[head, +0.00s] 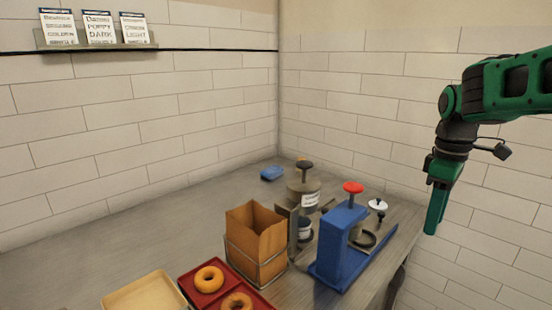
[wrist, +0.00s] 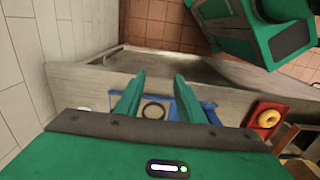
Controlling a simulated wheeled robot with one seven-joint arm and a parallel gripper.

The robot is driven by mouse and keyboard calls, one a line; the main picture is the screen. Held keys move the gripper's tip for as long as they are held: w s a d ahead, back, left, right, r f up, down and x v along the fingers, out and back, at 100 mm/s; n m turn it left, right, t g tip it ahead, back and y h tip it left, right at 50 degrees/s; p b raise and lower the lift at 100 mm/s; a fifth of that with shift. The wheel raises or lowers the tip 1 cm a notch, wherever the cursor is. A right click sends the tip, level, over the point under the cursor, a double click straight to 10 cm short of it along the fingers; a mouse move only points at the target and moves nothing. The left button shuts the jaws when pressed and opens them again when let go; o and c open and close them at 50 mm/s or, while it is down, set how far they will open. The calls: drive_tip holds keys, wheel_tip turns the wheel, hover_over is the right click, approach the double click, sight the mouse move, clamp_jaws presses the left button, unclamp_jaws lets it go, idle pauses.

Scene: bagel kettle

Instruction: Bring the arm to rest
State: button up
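My gripper (head: 436,212) hangs at the right of the head view, pointing down, beside the counter's right end and in front of the tiled wall. In the wrist view my gripper (wrist: 158,85) shows two green fingers apart with nothing between them. It is open and empty. My green and black arm reaches in from the upper right of the head view.
A blue press (head: 338,245) with a red knob stands at the counter's right edge. Beside it are a lidded pot (head: 302,188) and a brown paper bag (head: 258,235). Red trays (head: 208,292) hold bagels. The counter's back left (head: 110,235) is bare.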

drive_tip(key=s+d+f+m, duration=0.1)
drive_tip(key=s+f+m, duration=0.2)
drive_tip(key=s+m, duration=0.2)
drive_tip(key=s+d+f+m, duration=0.2)
drive_tip(key=s+m, duration=0.3)
drive_tip(key=s, duration=0.6)
drive_tip(key=s+d+f+m, duration=0.1)
drive_tip(key=s+f+m, duration=0.3)
drive_tip(key=s, duration=0.4)
drive_tip(key=shift+d+f+m, duration=0.25)
drive_tip(key=shift+d+m, duration=0.15)
drive_tip(key=shift+m, duration=0.3)
drive_tip(key=shift+w+f, duration=0.25)
drive_tip(key=shift+w, duration=0.35)
